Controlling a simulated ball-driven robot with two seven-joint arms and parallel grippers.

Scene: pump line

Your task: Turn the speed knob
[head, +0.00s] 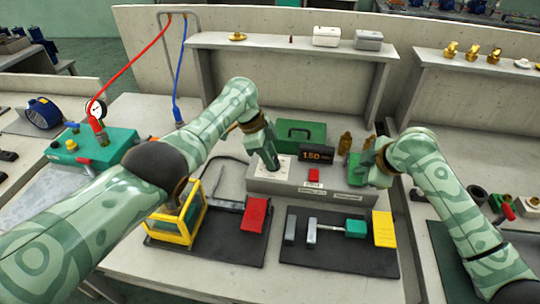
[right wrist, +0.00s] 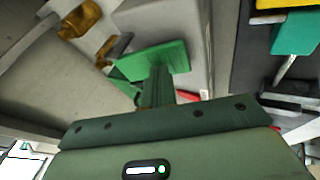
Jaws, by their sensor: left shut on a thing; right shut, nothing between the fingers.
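The grey control box (head: 262,186) stands mid-bench, with a dark display (head: 316,155) reading about 1.50 and a white dial plate (head: 285,170) on its top left. My left gripper (head: 272,163) points down over the white plate and is shut on the speed knob, which its fingers hide. My right gripper (head: 362,172) is to the right of the box, shut and empty. Its fingers also show in the right wrist view (right wrist: 157,85).
A green case (head: 300,132) and brass fittings (head: 345,143) stand behind the box. A black mat with tools (head: 300,255), a yellow frame (head: 170,235) and a red block (head: 256,214) lie in front. A green pump unit (head: 105,150) with a gauge is at left.

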